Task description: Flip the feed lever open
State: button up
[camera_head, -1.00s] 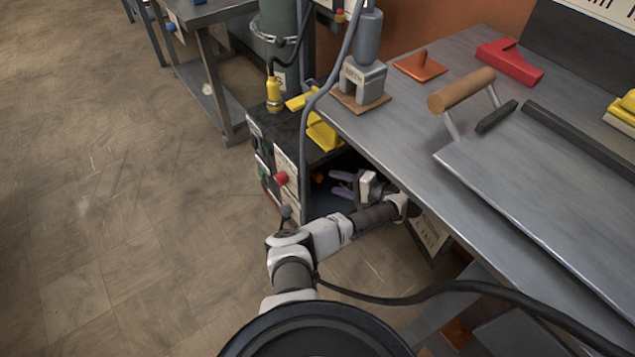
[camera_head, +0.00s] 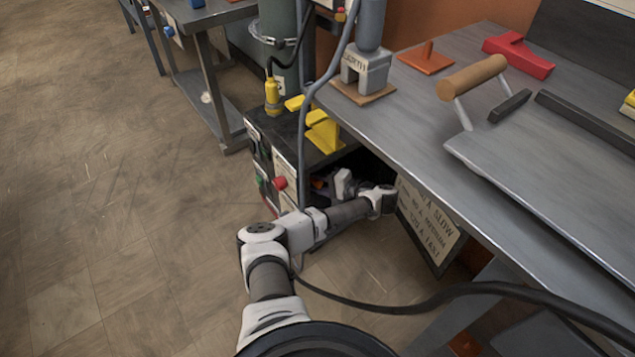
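The dark cabinet (camera_head: 290,133) under the bench edge has its side compartment open. My gripper (camera_head: 322,192) is at the mouth of that compartment, in shadow, pointing in to the left. Its purple fingers barely show, so I cannot tell if they are apart or touching anything. A small orange part (camera_head: 317,183) shows inside, close to the fingertips. It may be the feed lever, but its shape and position are unclear. The open door (camera_head: 428,222), with a printed speed label, hangs to the right of my arm.
The cabinet's front carries a red knob (camera_head: 280,183) and a green button (camera_head: 259,181). A yellow bracket (camera_head: 322,132) sits on its top. The grey bench (camera_head: 420,125) overhangs to the right. A black cable (camera_head: 440,295) crosses low. The floor at left is clear.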

grip_shut()
jog(key=r+p, duration=0.1)
jog(key=p, duration=0.1)
jog(key=shift+p, duration=0.3)
jog(key=shift+w+g+h+p, duration=0.15)
jog(key=shift+g+h+p, duration=0.3)
jog(key=shift+p, duration=0.4)
jog(key=shift+f, duration=0.1)
jog(key=shift+o, duration=1.6)
grip_release()
jog(key=shift+a, duration=0.1)
jog(key=p+v, duration=0.5)
jog(key=v, duration=0.8)
jog(key=shift+d+r+p, duration=0.25)
jog(key=shift+d+p, duration=0.05)
